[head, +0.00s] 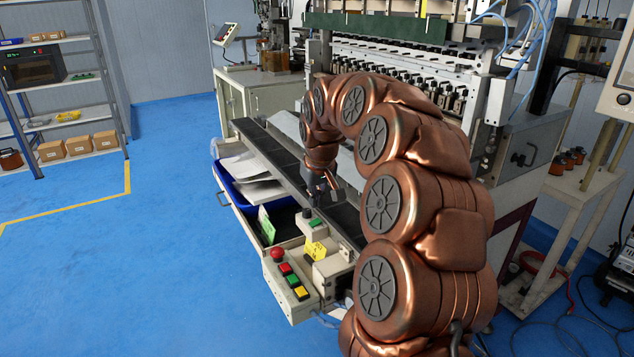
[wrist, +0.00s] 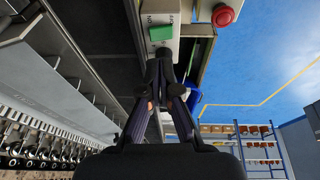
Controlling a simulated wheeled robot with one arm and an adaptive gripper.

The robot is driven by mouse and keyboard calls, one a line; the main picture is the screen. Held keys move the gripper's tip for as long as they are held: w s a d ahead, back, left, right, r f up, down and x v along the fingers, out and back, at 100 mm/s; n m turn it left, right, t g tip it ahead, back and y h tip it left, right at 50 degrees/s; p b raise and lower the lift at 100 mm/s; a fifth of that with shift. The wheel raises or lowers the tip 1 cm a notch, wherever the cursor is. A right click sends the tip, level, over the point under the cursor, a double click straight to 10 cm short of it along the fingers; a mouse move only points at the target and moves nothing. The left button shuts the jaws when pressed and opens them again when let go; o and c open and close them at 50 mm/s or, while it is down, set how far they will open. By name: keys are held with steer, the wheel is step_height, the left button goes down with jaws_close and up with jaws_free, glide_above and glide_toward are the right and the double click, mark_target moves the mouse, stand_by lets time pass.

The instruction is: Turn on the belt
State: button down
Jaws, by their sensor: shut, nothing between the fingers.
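My gripper (head: 315,202) points down just over the box. In the wrist view its fingertips (wrist: 164,58) are together and empty, close to the green button. I cannot tell whether the tips touch the box. The belt also shows in the wrist view (wrist: 105,35).
A control panel (head: 309,291) with a red mushroom button (head: 278,254) and coloured buttons is in front of the box. A blue tray (head: 238,186) with papers lies left of the belt. The blue floor at left is clear.

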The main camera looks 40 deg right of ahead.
mark_target(316, 220)
steer(key=shift+s+d+p+x, duration=0.1)
steer(key=shift+s+p+x, duration=0.1)
steer(key=shift+x, duration=0.65)
steer(key=shift+s+d+p+x, duration=0.1)
steer(key=shift+s+p+x, duration=0.05)
steer(key=shift+x, duration=0.7)
steer(key=shift+s+d+p+x, duration=0.1)
steer(key=shift+s+p+x, duration=0.1)
steer(key=shift+x, duration=0.65)
steer(key=shift+f, duration=0.1)
steer(key=shift+a, duration=0.1)
